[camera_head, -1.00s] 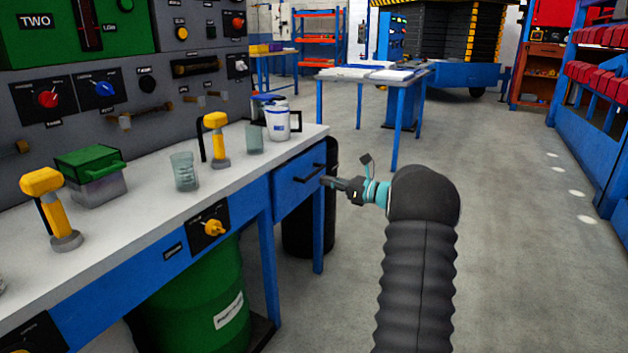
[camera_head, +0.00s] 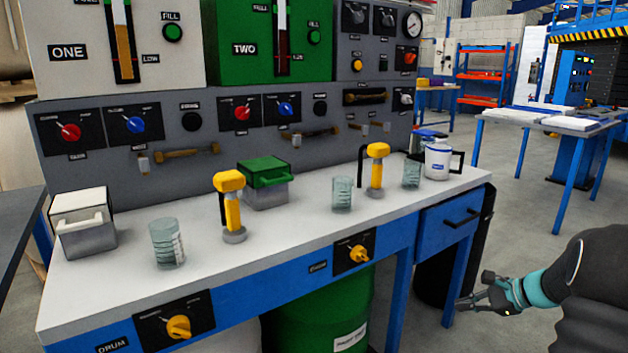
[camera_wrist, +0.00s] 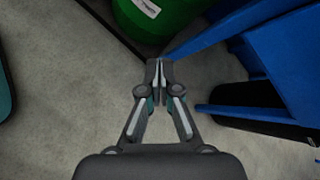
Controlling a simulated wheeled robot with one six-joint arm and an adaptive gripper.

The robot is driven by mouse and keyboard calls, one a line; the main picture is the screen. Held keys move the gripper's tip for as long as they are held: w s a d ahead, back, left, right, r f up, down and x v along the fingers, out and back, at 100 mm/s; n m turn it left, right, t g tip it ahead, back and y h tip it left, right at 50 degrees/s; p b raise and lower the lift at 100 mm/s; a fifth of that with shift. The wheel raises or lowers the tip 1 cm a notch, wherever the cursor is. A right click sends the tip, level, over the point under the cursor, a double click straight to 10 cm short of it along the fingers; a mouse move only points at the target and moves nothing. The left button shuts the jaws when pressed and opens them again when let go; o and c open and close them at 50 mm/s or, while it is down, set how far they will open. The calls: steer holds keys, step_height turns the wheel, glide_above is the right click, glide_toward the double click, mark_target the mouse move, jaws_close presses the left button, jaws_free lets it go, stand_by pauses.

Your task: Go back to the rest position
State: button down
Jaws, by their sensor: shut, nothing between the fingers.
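My gripper (camera_head: 468,306) is at the lower right of the head view, in front of the workbench's right end and below its drawer. In the wrist view my gripper (camera_wrist: 159,68) points down towards the grey floor, its two fingertips together and nothing between them. The workbench (camera_head: 130,285) has a white top and blue front. The blue drawer (camera_head: 450,222) with a dark handle is above and behind my gripper, apart from it.
A green drum (camera_head: 325,315) stands under the bench; it also shows in the wrist view (camera_wrist: 170,20). On the bench are glass beakers (camera_head: 167,245), yellow taps (camera_head: 230,190), a green-lidded box (camera_head: 265,185) and a white pot (camera_head: 438,162). Open floor (camera_head: 510,210) lies to the right.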

steer(key=s+a+r+n+h, duration=0.2)
steer(key=s+a+r+n, duration=0.2)
steer(key=s, duration=0.6)
steer(key=s+a+r+n+h, duration=0.3)
steer(key=s+a+r+n, duration=0.1)
steer(key=s+a+n, duration=0.4)
steer(key=s+a+r+n+g+h, duration=0.1)
steer(key=s+a+r+n+h, duration=0.1)
steer(key=s+a+r+n, duration=0.2)
steer(key=s+a+n, duration=0.3)
steer(key=s+a, duration=0.2)
steer(key=s, duration=0.3)
steer(key=shift+s+a+h, duration=0.25)
steer(key=shift+h, duration=0.15)
